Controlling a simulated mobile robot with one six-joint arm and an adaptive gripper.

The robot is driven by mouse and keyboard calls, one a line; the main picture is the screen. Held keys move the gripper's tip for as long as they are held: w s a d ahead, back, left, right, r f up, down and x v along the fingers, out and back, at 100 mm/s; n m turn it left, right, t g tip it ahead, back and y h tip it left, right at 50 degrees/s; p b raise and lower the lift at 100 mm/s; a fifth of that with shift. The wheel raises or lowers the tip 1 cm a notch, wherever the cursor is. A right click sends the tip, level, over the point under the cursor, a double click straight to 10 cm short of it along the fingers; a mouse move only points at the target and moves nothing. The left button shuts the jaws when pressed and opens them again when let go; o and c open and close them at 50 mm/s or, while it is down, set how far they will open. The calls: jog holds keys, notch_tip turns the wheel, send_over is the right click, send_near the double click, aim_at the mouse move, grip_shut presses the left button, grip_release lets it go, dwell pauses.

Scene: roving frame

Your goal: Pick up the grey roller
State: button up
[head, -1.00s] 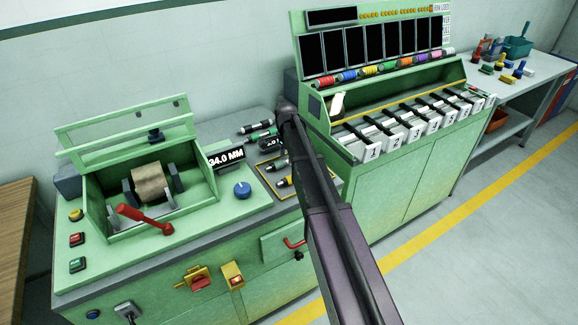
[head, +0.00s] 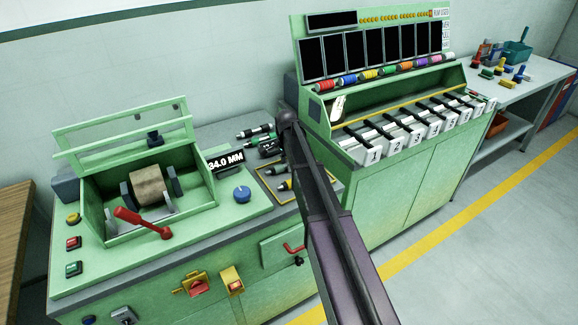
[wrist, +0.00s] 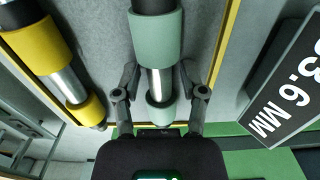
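The grey roller (wrist: 153,38) has grey-green sleeves on a silver shaft. It lies on a yellow-edged grey mat (wrist: 101,30) in the wrist view. My gripper (wrist: 158,82) is open, one finger on each side of the roller's shaft, with gaps still visible. A yellow roller (wrist: 45,50) lies to the left of it. In the head view the grey roller (head: 278,168) shows small on the bench, just left of my arm.
A green machine holds a brown drum (head: 150,185) and a red lever (head: 140,220). A number display (head: 226,160) and a blue knob (head: 242,194) stand beside the mat. Other rollers (head: 254,132) lie behind. A cabinet with numbered bins (head: 374,152) stands to the right.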

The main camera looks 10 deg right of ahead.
grip_shut()
jog(key=shift+r, duration=0.15)
notch_tip(320, 180, up, 4)
jog(key=p, duration=0.4)
jog(key=s, duration=0.5)
jog(key=s+a, duration=0.1)
jog(key=s, duration=0.4)
jog(key=s+a+p, duration=0.1)
jog(key=s, duration=0.5)
jog(key=shift+r, duration=0.35)
